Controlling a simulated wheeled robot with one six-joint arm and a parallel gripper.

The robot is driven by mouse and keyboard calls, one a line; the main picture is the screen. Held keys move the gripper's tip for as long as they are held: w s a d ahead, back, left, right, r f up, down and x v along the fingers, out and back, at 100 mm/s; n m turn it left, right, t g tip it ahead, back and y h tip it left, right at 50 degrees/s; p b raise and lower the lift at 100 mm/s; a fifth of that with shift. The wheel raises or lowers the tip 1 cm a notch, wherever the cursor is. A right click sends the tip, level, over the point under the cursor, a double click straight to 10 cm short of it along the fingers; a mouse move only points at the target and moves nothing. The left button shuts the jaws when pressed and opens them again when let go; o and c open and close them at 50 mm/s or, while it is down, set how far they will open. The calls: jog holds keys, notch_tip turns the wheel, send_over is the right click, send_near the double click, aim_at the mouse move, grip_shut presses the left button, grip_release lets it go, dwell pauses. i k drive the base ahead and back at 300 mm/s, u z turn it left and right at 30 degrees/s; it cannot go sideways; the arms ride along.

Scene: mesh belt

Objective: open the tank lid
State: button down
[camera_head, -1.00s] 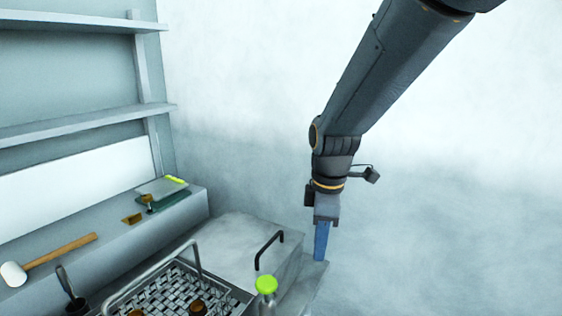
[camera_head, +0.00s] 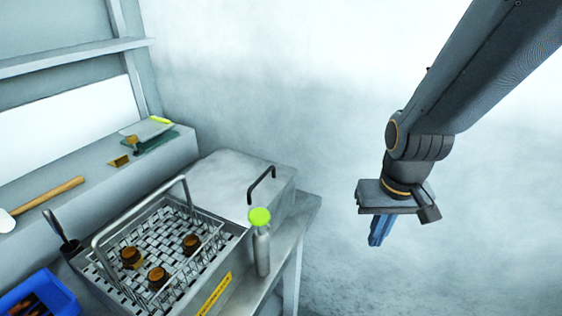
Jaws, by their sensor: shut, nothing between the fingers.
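The tank lid (camera_head: 222,180) is a flat grey metal cover at the back right of the bench, with a black bar handle (camera_head: 262,184) near its right edge. It lies flat. My gripper (camera_head: 379,236) has blue fingers, shut and empty, pointing down in free space to the right of the lid and apart from it. The wire basket (camera_head: 160,247) with raised handles sits in the tank's open part in front of the lid and holds several brown cylindrical parts.
A bottle with a green cap (camera_head: 261,245) stands on the bench edge near the lid handle. A mallet (camera_head: 50,198), a scale-like device (camera_head: 150,137) and a brass block (camera_head: 118,161) lie on the back ledge. A blue bin (camera_head: 45,292) is at lower left. Space right of the bench is clear.

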aim_at(227, 184)
jog(key=z, duration=1.2)
jog(key=k, duration=0.9)
jog(key=u, duration=0.95)
jog(key=i, duration=0.5)
jog(key=u, duration=0.05)
